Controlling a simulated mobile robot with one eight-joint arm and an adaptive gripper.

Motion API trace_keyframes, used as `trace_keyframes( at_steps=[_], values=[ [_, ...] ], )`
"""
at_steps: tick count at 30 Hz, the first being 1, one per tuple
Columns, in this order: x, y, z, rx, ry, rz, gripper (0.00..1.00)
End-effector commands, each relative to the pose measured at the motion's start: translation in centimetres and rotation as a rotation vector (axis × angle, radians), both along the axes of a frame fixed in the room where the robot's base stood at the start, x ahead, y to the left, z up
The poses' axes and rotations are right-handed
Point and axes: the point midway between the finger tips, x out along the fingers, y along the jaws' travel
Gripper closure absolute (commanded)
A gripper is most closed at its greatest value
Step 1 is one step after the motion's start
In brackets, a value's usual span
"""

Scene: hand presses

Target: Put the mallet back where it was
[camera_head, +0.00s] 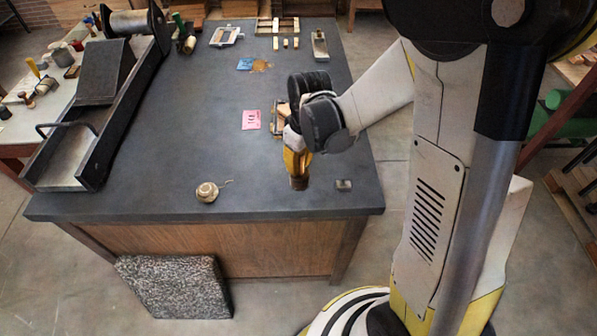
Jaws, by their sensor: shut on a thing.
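My gripper (297,166) points down over the near right part of the dark table (170,200). Its yellow fingers are shut on the mallet. Only a small brown end of the mallet (299,184) shows below the fingers; the rest is hidden by the gripper. I cannot tell whether that end touches the tabletop.
A small grey block (343,185) lies right of my gripper, and a round pale metal piece (207,192) left. A pink card (251,120) and a partly hidden frame (279,107) lie behind. A long press (95,125) fills the left side.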

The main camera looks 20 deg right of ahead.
Motion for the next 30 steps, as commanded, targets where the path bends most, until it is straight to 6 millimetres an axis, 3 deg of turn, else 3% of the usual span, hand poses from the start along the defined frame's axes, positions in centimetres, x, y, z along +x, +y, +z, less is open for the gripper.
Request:
trace_keyframes(
  at_steps=[6,18,19,20,30],
  values=[
    [0.0,0.0,-3.4,0.0,0.0,0.0,1.0],
    [0.0,0.0,-3.9,0.0,0.0,0.0,1.0],
    [0.0,-0.1,-3.9,0.0,0.0,0.0,0.75],
    [0.0,-0.1,-3.8,0.0,0.0,0.0,0.65],
    [0.0,-0.1,-3.6,0.0,0.0,0.0,0.63]
  ],
)
